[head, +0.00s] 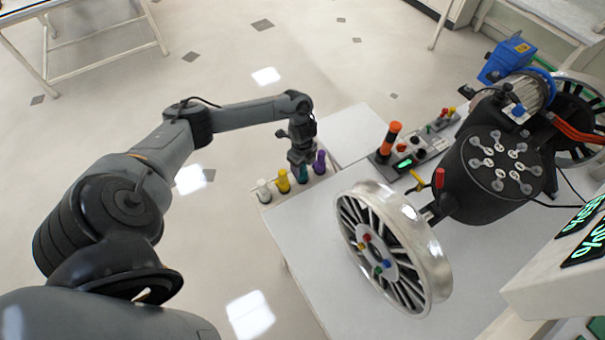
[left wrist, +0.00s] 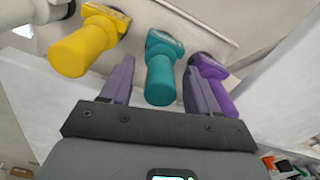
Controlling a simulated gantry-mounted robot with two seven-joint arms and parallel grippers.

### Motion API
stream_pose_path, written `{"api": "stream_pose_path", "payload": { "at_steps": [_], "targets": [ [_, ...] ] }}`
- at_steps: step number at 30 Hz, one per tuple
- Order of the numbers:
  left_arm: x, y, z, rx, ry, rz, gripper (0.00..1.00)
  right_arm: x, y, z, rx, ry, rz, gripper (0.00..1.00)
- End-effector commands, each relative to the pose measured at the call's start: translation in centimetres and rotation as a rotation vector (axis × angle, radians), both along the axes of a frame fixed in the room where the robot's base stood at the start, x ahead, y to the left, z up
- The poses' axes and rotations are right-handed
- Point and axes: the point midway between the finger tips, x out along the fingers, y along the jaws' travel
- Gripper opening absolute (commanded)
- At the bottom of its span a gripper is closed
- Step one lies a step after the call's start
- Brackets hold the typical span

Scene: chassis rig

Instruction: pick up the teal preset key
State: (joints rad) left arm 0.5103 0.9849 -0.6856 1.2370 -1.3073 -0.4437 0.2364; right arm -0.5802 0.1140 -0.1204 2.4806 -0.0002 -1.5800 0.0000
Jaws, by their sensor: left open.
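The teal preset key (left wrist: 160,75) stands in a row of keys on a pale holder (head: 264,197) at the table's left edge. In the left wrist view it lies between the two open fingers of my left gripper (left wrist: 158,82), with a gap on either side. In the head view my left gripper (head: 302,162) is right above the teal key (head: 303,174), which it partly hides. The yellow key (head: 283,182) and a white key (head: 263,190) are to its left. The purple key (head: 320,162) is to its right, close beside one finger. My right gripper does not show.
A spoked wheel (head: 425,245) stands on the white table (head: 300,240) right of the keys. Behind it are an orange-and-black handle (head: 389,140) on a control box and a black hub (head: 490,185). The table front left of the wheel is clear.

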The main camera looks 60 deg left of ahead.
Motion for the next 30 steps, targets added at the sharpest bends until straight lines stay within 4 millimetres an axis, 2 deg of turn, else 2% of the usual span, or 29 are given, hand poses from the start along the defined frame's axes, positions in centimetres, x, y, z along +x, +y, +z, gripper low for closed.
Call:
{"api": "stream_pose_path", "payload": {
  "at_steps": [3,9,21,30],
  "targets": [
    [0.00,0.05,-0.71,0.001,-0.001,0.001,0.61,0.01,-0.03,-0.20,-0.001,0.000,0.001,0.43],
    [-0.01,0.05,-0.69,0.001,-0.001,0.000,0.59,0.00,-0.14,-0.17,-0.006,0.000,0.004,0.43],
    [-0.01,0.05,-0.68,0.001,-0.001,0.000,0.00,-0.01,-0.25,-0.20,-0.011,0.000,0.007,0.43],
    [0.02,0.06,-0.55,0.001,-0.002,0.001,0.00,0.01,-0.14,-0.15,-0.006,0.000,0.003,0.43]
  ]
}}
